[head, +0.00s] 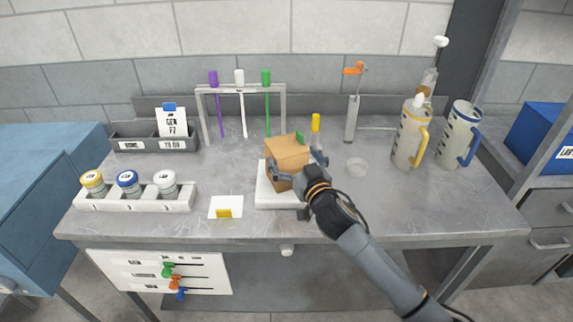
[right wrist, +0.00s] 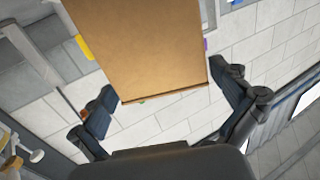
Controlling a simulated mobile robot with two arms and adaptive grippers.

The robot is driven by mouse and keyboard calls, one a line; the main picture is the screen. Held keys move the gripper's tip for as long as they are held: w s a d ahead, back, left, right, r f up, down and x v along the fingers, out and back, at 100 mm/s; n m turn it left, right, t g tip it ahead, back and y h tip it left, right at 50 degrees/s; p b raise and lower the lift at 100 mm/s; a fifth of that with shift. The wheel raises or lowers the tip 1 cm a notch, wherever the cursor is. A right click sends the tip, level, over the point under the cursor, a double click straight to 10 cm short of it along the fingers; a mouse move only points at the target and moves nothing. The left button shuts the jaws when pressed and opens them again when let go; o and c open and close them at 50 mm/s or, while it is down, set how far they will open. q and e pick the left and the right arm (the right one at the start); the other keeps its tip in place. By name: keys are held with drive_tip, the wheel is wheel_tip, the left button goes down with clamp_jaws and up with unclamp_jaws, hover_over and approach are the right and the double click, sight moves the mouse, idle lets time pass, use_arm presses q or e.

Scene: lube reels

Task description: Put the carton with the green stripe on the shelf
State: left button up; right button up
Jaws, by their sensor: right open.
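The brown carton (head: 286,152) is on or just above a white square pad (head: 275,201) in the middle of the bench; I cannot tell whether it touches the pad. Its green stripe (head: 300,138) shows at the top right edge. My right gripper (head: 298,166) is open, with one finger on each side of the carton's near part. In the right wrist view, the carton (right wrist: 140,45) lies between the spread fingers (right wrist: 165,92), with small gaps showing. My left gripper is not in view. I cannot make out which surface is the shelf.
A white holder (head: 135,205) with several capped jars stands left, beside a card (head: 226,207). A rack (head: 240,88) with coloured rods and a grey tray (head: 125,142) stand behind. The front right bench top is clear.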

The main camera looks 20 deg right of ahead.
sight(287, 145)
drive_tip(key=shift+w+a+p, duration=0.15)
drive_tip(key=shift+w, duration=0.85)
drive_tip(key=shift+w+a+p, duration=0.1)
drive_tip(key=shift+w+p, duration=0.05)
drive_tip(key=shift+w, duration=0.8)
drive_tip(key=shift+s, duration=0.1)
drive_tip(key=c, duration=1.5)
drive_tip(key=shift+o, duration=0.2)
drive_tip(key=shift+r, duration=0.1)
drive_tip(key=shift+r, duration=0.1)
